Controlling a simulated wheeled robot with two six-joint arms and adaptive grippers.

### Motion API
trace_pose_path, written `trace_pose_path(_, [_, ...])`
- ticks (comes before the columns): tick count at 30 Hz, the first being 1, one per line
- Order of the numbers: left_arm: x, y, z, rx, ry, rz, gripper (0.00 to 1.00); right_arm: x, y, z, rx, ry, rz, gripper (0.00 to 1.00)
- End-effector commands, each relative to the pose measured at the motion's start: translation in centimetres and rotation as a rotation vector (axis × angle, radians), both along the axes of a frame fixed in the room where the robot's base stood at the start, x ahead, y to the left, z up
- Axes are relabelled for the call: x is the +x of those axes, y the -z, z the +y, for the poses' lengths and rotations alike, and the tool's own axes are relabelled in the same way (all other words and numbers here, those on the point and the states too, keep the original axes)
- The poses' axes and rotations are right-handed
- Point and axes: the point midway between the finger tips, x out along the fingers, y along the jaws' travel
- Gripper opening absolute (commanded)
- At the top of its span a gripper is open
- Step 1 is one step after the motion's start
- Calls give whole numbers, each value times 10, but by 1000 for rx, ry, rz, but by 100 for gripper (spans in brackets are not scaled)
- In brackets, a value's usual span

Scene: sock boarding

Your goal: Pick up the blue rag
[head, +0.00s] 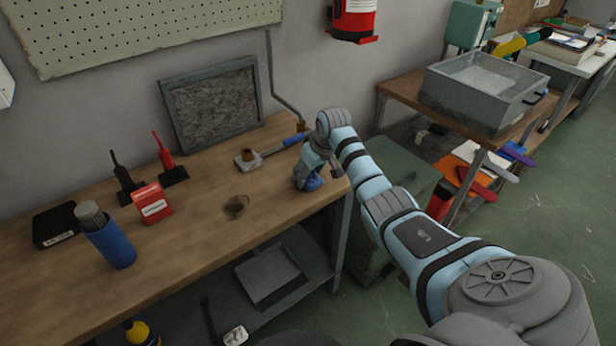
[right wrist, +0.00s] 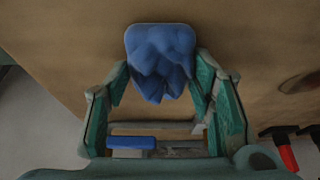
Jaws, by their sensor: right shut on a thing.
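The blue rag (head: 313,182) is a crumpled blue cloth at the right end of the wooden workbench, near its front edge. In the right wrist view the rag (right wrist: 160,58) shows between the two green fingers. My right gripper (head: 306,178) is shut on the rag, with its fingers pressing on both sides. The gripper also fills the right wrist view (right wrist: 160,88). In the head view the gripper covers part of the rag. Whether the rag touches the bench is hard to tell. My left gripper is not in view.
On the workbench (head: 190,245) stand a blue cylinder (head: 110,243), a red box (head: 152,203), a black box (head: 55,225) and a blue-handled tool (head: 270,152) behind my right gripper. A dark stain (head: 235,207) marks the middle. A side table with a metal bin (head: 480,92) stands right.

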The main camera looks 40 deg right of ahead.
Motion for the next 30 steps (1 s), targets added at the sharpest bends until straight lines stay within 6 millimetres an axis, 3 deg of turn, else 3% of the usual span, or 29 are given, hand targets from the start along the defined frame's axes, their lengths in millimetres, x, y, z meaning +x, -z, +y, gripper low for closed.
trace_pose_path(8, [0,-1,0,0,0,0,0,0,-2,0,0,0,0,22])
trace_pose_path(13, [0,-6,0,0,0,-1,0,1,-22,0,0,1,-3,22])
trace_pose_path(17, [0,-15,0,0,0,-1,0,1,-57,0,-1,0,-5,22])
trace_pose_path(24, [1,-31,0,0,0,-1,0,1,-148,0,0,1,-5,22])
trace_pose_path(30, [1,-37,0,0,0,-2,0,1,-192,0,1,0,-1,22])
